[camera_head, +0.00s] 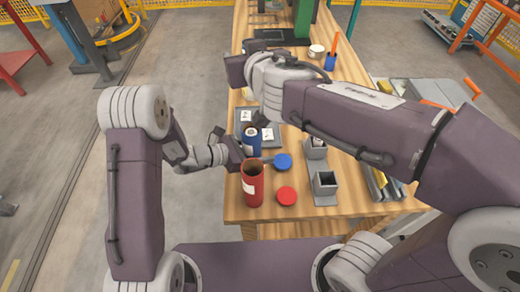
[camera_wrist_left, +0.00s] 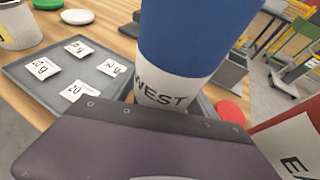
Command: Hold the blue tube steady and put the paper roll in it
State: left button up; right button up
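The blue tube (camera_head: 251,142) stands upright on the table near its left edge. In the left wrist view the blue tube (camera_wrist_left: 195,45) is large and close, with a white band lettered "WEST". My left gripper (camera_head: 234,149) is low at the tube's left side; its dark body covers the tube's base in the wrist view. Its fingertips are hidden, so I cannot tell whether they close on the tube. My right gripper (camera_head: 242,68) is higher, beyond the blue tube, partly hidden by its own wrist; its grip does not show. I cannot make out the paper roll.
A red tube (camera_head: 252,185) stands nearer, with a blue lid (camera_head: 283,161) and a red lid (camera_head: 286,196) beside it. A grey tray (camera_wrist_left: 88,75) with numbered cards lies behind the blue tube. Grey holders (camera_head: 325,187) stand to the right.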

pick_arm(q)
jog(key=shift+a, duration=0.1)
jog(key=v, duration=1.2)
jog(key=shift+r, duration=0.1)
